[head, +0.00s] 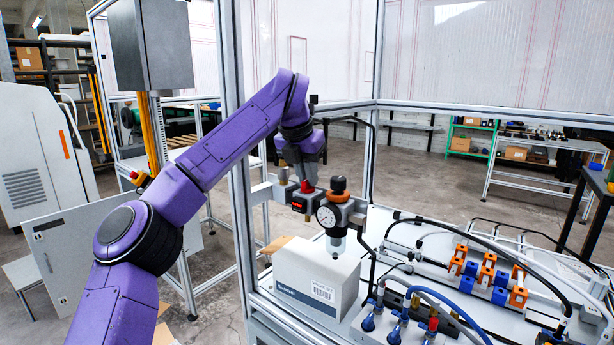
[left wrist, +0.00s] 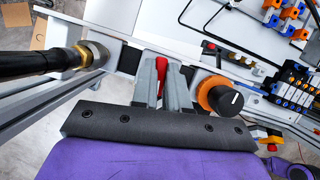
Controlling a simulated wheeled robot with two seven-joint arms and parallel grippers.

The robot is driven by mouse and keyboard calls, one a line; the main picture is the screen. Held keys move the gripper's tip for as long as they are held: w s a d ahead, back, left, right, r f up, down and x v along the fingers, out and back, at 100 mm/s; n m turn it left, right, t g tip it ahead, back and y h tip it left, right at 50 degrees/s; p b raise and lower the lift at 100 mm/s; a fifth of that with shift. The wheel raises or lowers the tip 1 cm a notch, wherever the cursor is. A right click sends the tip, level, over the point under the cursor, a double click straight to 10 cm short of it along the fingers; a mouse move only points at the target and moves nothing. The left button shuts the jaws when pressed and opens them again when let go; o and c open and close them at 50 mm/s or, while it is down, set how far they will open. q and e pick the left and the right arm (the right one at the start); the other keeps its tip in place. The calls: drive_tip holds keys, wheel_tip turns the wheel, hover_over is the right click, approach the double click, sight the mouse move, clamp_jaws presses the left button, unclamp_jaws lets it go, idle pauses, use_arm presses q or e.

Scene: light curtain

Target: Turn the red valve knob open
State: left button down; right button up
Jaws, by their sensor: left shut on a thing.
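The red valve knob (head: 307,186) sits on the air unit beside the frame post, left of the round pressure gauge (head: 327,216). My left gripper (head: 304,178) reaches down over the knob from above. In the left wrist view, the red knob (left wrist: 161,70) shows between the two grey fingers of my left gripper (left wrist: 162,85), which are shut on it. The fingers hide part of the knob, and I cannot tell how far it is turned. My right gripper is not in view.
A black-and-orange regulator knob (head: 338,186) stands close to the right, also in the left wrist view (left wrist: 222,98). A white box (head: 318,284) is below. A metal post (head: 238,190) stands close to the left. Hoses and valve blocks (head: 487,272) lie to the right.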

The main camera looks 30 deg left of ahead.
use_arm(q)
drive_tip(key=shift+n+y, duration=0.4)
drive_tip(key=shift+n, duration=0.5)
drive_tip(key=n+y, duration=0.1)
drive_tip(key=n, duration=0.1)
drive_tip(key=shift+n+g, duration=0.3)
drive_tip(key=n+y, duration=0.1)
drive_tip(key=n, duration=0.2)
drive_tip(key=shift+r+n+g, duration=0.1)
drive_tip(key=shift+n+g, duration=0.3)
drive_tip(key=n+g+y+p, duration=0.1)
drive_tip(key=n+p, duration=0.1)
drive_tip(key=n, duration=0.2)
drive_tip(key=shift+w+d+r, duration=0.1)
drive_tip(key=shift+n+g+p, duration=0.9)
drive_tip(key=shift+n, duration=0.9)
drive_tip(key=shift+f+n, duration=0.2)
drive_tip(key=shift+n, duration=0.1)
drive_tip(key=c, duration=1.1)
unclamp_jaws()
drive_tip(key=shift+c, duration=0.2)
